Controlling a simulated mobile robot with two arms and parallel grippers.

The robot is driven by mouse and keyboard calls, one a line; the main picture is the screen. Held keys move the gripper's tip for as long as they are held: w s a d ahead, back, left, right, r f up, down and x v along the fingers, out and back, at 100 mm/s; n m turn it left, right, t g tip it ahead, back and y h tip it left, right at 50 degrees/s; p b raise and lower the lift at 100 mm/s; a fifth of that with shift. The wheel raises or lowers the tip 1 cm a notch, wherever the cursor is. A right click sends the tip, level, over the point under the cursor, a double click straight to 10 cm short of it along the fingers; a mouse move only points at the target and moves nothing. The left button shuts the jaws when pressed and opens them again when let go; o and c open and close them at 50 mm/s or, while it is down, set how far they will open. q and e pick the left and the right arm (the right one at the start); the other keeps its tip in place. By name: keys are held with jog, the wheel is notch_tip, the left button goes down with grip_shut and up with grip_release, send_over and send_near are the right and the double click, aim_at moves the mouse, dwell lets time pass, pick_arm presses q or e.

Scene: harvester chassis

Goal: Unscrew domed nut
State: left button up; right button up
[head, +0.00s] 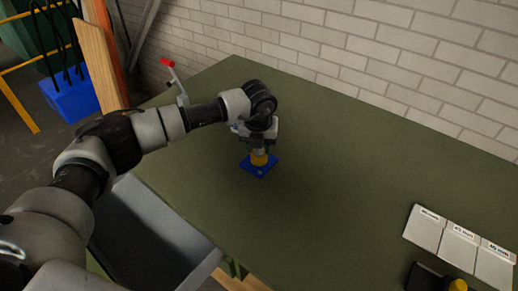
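A yellow domed nut (259,159) stands upright on a blue square base (259,168) on the green table. My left gripper (259,150) points straight down over it, with its fingertips at the nut's upper part. The fingers hide the top of the nut, and I cannot tell whether they are closed on it or only around it. My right gripper is not in the head view.
The green table (330,200) is clear to the right of the base. White labelled trays (459,245) lie at the right edge, with a dark object (428,276) and a yellow piece (458,285) before them. A red-handled clamp (168,62) stands at the table's left edge. A brick wall runs behind.

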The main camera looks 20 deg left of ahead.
pick_arm(q)
jog(key=shift+m, duration=0.4)
jog(key=m+b, duration=0.1)
jog(key=m, duration=0.1)
jog(key=shift+f+m+b, duration=0.15)
jog(key=shift+m+b, duration=0.25)
jog(key=shift+m+h+b, duration=0.3)
jog(key=shift+m+b, duration=0.1)
jog(key=shift+m, duration=0.6)
jog(key=shift+r, duration=0.2)
jog(key=shift+c, duration=0.4)
